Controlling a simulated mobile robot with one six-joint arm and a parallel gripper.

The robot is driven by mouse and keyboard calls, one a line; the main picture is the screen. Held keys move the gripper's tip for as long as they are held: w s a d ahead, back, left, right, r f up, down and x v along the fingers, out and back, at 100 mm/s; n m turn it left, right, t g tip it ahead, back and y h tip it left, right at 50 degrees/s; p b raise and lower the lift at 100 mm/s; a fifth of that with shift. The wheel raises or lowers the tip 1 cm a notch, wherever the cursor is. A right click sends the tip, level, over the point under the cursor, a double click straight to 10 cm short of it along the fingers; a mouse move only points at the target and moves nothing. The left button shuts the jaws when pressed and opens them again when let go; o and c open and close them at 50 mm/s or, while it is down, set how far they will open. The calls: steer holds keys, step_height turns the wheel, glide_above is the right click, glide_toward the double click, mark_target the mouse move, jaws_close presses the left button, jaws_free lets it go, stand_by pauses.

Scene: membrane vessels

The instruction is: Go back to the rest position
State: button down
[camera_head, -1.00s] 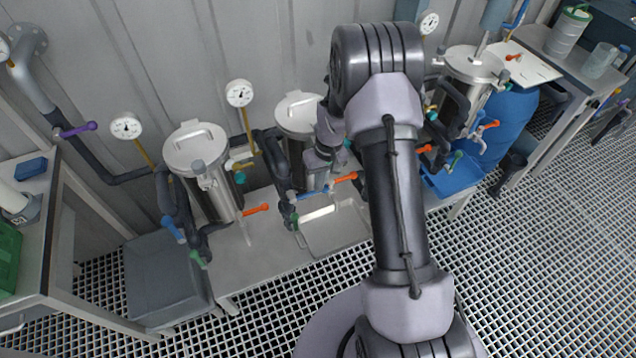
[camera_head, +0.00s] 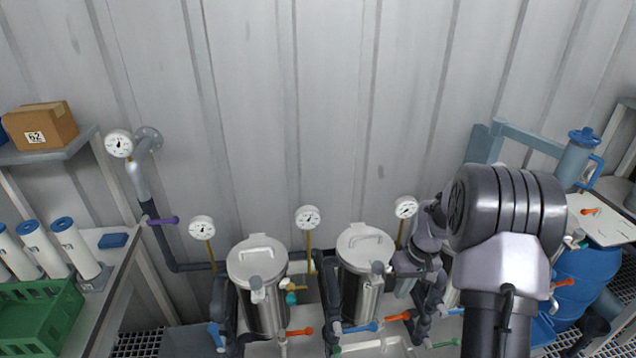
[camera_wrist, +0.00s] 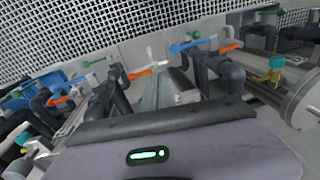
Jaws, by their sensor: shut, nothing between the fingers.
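My arm rises at the right of the head view and bends over, and my gripper (camera_head: 405,286) hangs just right of the second steel vessel (camera_head: 362,284). In the wrist view my gripper (camera_wrist: 166,88) shows beyond its own purple-grey housing. Its fingers are shut and I see nothing held. I cannot tell from the head view how close the fingers are to the vessel's pipes. The first steel vessel (camera_head: 258,290) stands to the left, with its lid on. A further vessel is mostly hidden behind my arm.
Pipes with coloured valve handles, such as an orange handle (camera_head: 300,332), crowd around the vessels. Pressure gauges (camera_head: 307,217) stand behind them. A side table at left holds a green crate (camera_head: 40,318) and white cylinders. A blue drum (camera_head: 590,280) is at right. The wall above is clear.

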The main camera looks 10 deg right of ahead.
steer(key=s+a+r+m+t+b, duration=0.1)
steer(key=s+a+r+b, duration=0.1)
steer(key=s+a+r, duration=0.45)
steer(key=s+a+r+m+t+b, duration=0.1)
steer(key=s+a+r+t, duration=0.15)
steer(key=a+r, duration=0.7)
steer(key=s+a+r+m+t+b, duration=0.1)
steer(key=s+a+r, duration=0.1)
steer(key=s, duration=0.6)
steer(key=s+a+r+m+b, duration=0.1)
steer(key=s+a, duration=0.1)
steer(key=s, duration=0.6)
steer(key=shift+s+r+t, duration=0.15)
steer(key=shift+r+t, duration=0.2)
steer(key=shift+r, duration=0.05)
